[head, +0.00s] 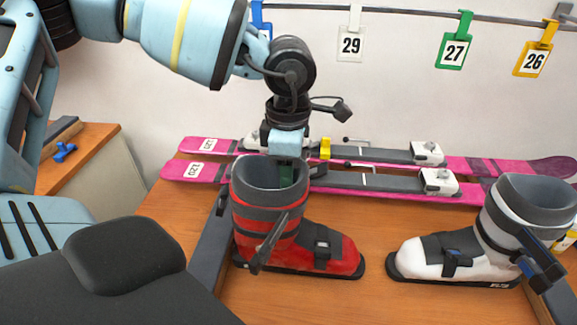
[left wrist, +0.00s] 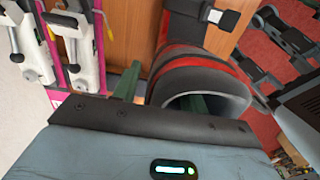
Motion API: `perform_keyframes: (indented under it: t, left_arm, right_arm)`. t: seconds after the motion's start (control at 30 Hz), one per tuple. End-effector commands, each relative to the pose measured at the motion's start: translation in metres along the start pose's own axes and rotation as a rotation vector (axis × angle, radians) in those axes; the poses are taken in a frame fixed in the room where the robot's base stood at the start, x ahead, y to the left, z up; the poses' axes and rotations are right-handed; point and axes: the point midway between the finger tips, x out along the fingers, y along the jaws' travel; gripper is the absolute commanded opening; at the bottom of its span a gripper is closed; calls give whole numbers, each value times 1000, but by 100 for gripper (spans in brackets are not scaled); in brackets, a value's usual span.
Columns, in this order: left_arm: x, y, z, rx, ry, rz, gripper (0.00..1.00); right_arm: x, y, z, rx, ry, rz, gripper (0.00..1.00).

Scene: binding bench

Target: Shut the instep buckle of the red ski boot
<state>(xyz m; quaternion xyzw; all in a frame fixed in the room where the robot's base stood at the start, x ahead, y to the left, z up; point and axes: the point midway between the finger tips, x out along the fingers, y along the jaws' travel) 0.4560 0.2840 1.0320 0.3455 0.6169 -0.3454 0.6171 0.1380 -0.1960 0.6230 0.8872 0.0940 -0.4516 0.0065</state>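The red ski boot (head: 344,255) stands upright on the bench, toe pointing right. A dark buckle lever (head: 268,241) slants out from its ankle side. A dark buckle with a pale plate (head: 322,248) lies across the instep; whether it is latched is too small to tell. My left gripper (head: 287,170) points down at the boot's cuff from behind. In the left wrist view its green fingers (left wrist: 162,92) are apart, one outside the cuff (left wrist: 185,75) and one inside the opening, with gaps to the wall. My right gripper is not in view.
A white boot (head: 415,257) with blue levers stands at right. Pink skis (head: 385,187) with bindings lie behind the boots. A dark bar (head: 207,258) runs left of the red boot. Numbered tags (head: 453,50) hang from a rail. Bare wooden bench (head: 330,300) lies in front.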

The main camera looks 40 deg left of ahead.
Motion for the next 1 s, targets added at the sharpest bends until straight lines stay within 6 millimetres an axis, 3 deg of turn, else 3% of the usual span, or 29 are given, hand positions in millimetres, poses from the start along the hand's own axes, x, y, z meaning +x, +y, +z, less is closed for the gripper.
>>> perform_keyframes:
  t: [0.07,0.3,1.0]
  left_arm:
    - [0,0,0,0,0,0,33]
    - [0,0,0,0,0,1,1]
    - [0,2,0,0,-1,7,0]
  right_arm:
    - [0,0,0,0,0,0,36]
    - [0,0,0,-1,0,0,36]
    - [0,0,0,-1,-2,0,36]
